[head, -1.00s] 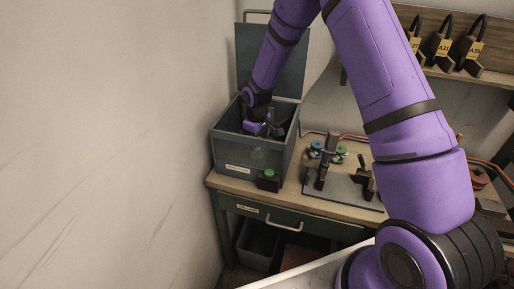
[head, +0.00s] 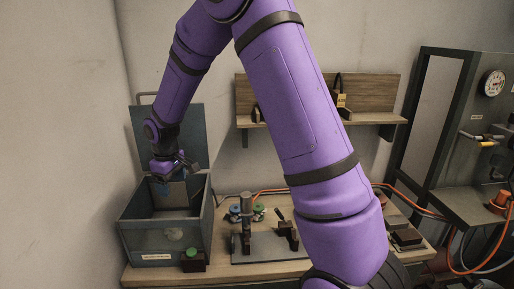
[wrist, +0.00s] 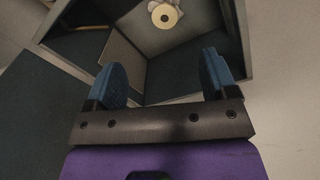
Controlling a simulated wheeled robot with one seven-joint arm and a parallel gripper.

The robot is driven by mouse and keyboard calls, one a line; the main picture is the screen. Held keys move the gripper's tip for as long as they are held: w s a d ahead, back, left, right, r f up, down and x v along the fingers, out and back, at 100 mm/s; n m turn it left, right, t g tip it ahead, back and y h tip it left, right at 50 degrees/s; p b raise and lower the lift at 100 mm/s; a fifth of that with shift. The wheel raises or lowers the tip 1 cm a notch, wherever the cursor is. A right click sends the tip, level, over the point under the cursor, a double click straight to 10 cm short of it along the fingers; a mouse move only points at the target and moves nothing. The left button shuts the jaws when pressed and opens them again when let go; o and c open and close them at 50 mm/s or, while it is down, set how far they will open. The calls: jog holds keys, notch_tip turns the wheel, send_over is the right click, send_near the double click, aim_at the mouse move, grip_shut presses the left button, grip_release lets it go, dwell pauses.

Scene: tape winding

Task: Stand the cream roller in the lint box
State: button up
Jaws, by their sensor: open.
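The cream roller (wrist: 157,18) shows in the wrist view as a pale ring with a dark hole, end face up, at the top edge of the picture. It appears to stand on end inside the lint box among whitish lint. The grey-green lint box (head: 136,240) is at the left end of the bench with its lid up. A pale round shape shows at its front. My gripper (wrist: 160,80) is open, with blue finger pads apart and nothing between them. In the head view my gripper (head: 172,186) is above the box opening.
A dark block with a green knob (head: 192,253) stands by the box front. A fixture plate with posts (head: 262,246) lies to the right on the bench. A wooden shelf (head: 360,117) is on the wall, and a dark cabinet with a gauge (head: 492,83) stands at the right.

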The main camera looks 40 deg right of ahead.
jog(key=s+d+r+m+t, duration=0.2)
jog(key=s+d+r+m, duration=0.1)
jog(key=s+r, duration=1.35)
jog(key=s+d+r+m+t, duration=0.1)
jog(key=s+r, duration=0.2)
jog(key=s, duration=0.6)
jog(key=s+d+r+m+t, duration=0.1)
jog(key=s+r+m, duration=0.1)
jog(key=s, duration=0.7)
jog(key=shift+d+r, duration=0.2)
jog(key=shift+r, duration=0.35)
